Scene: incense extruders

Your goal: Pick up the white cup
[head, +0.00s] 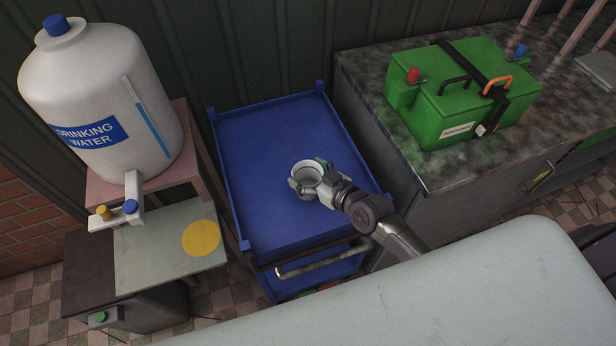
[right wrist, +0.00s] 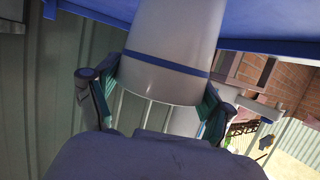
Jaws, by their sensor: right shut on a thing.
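The white cup (head: 306,172) is over the blue top tray of a cart, its open rim facing up in the head view. My right gripper (head: 312,182) is shut around the cup, with fingers on both sides. In the right wrist view the cup (right wrist: 172,62) fills the upper middle and shows a blue band. The right gripper's fingertips (right wrist: 158,90) press on its sides. I cannot tell whether the cup's base touches the tray. My left gripper is not in view.
The blue cart (head: 255,150) has a raised rim and a front handle. A drinking water jug (head: 100,100) stands on a stand at left. A green battery (head: 462,95) sits on the dark counter (head: 400,145) at right. The tray is otherwise clear.

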